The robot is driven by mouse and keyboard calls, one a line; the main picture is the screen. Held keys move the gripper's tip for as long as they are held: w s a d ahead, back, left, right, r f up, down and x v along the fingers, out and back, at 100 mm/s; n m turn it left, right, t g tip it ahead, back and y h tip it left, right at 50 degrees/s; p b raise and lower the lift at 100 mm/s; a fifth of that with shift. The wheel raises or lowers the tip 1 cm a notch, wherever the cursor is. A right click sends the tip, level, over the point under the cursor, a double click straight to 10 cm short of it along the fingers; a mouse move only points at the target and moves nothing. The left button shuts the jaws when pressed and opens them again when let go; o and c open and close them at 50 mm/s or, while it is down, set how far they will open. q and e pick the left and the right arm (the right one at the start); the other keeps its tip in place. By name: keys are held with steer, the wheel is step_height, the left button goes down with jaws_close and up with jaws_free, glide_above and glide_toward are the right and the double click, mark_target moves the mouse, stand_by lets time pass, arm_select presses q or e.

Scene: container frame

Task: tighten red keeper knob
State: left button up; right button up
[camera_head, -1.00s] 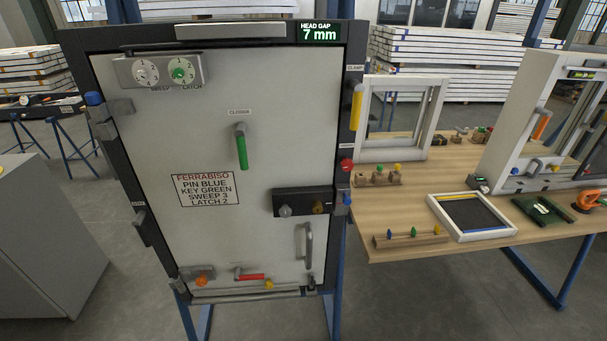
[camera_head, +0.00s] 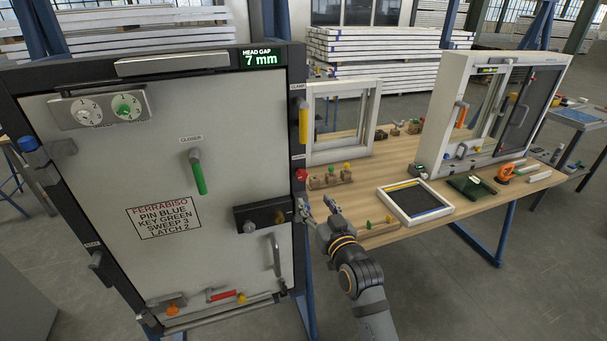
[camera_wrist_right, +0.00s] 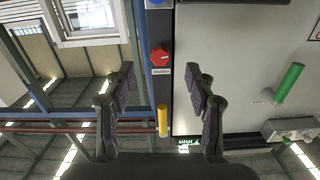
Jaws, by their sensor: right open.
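The red keeper knob (camera_head: 300,175) sits on the dark right edge of the door frame, below the yellow clamp handle (camera_head: 303,125). My right gripper (camera_head: 318,207) is open and empty, below and to the right of the knob in the head view. In the right wrist view the red knob (camera_wrist_right: 161,57) appears ahead, centred between the two spread fingers of the right gripper (camera_wrist_right: 160,78), and they are not touching it. A small label lies beside the knob. My left gripper is in neither view.
The grey door (camera_head: 120,170) carries a green handle (camera_head: 197,172) and a black lock box (camera_head: 262,214). The wooden bench (camera_head: 375,172) is to the right, with a block of small knobs (camera_head: 330,178) near the frame, a tray (camera_head: 415,202) and window frames.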

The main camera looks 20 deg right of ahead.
mark_target(303, 177)
steer(key=w, duration=0.3)
steer(key=w+r+p, duration=0.1)
steer(key=w, duration=0.2)
steer(key=w+p, duration=0.1)
steer(key=w, duration=0.3)
steer(key=shift+w+a+r, duration=0.1)
steer(key=shift+a+r, duration=0.05)
steer(key=shift+r, duration=0.25)
steer(key=shift+c, duration=0.4)
jaws_close()
